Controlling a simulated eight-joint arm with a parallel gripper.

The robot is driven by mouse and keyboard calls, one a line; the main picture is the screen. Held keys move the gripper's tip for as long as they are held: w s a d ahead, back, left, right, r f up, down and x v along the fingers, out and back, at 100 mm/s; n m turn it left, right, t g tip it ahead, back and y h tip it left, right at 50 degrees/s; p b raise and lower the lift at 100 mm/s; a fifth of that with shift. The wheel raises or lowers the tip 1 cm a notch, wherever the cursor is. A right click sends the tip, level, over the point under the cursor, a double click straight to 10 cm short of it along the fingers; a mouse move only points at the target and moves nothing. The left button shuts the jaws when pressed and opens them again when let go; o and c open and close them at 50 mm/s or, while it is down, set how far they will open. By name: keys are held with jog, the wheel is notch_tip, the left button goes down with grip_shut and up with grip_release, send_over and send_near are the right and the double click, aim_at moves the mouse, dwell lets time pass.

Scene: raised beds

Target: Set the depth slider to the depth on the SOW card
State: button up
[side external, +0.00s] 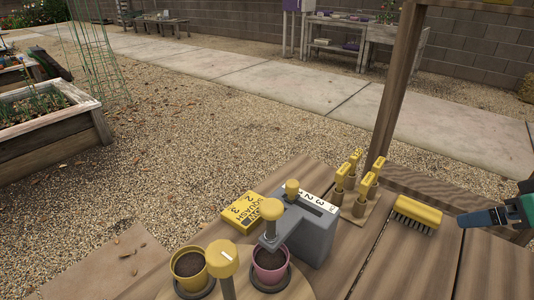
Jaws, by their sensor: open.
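A grey device (308,232) stands on the wooden table. Its top carries a slot, a white scale strip (318,203) with numbers including 3 and 2, and a yellow slider knob (292,187) near the strip's left end. The exact setting is too small to read. A yellow card block (240,207) lies against the device's left side; its black print seems to read SOW, SQUASH, 2, 3, partly hidden by the device. My gripper (462,220) is at the right edge, apart from the slider and well to its right; it is open and holds nothing visible.
A yellow pot (187,263) and a yellow knob on a post (222,259) are left. A rack of yellow-topped tools (357,180) and a yellow brush (417,212) lie between device and gripper.

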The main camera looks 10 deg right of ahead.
jog(key=shift+w+a+r, duration=0.1)
jog(key=shift+w+r, duration=0.05)
jog(key=shift+r, duration=0.05)
jog(key=c, duration=0.6)
jog(key=w+a+r+g, duration=0.1)
jog(key=w+a+r, duration=0.2)
jog(key=w+r, duration=0.1)
jog(key=shift+w+a+r+y, duration=0.15)
jog(key=shift+a+r+y, duration=0.15)
jog(key=shift+r+y, duration=0.1)
jog(key=g, duration=0.6)
send_near(292, 183)
jog(key=f, duration=0.3)
jog(key=shift+w+h, duration=0.25)
jog(key=shift+h, duration=0.05)
jog(key=shift+s+a+f, duration=0.15)
jog(key=shift+a+f, duration=0.2)
jog(key=shift+f, duration=2.75)
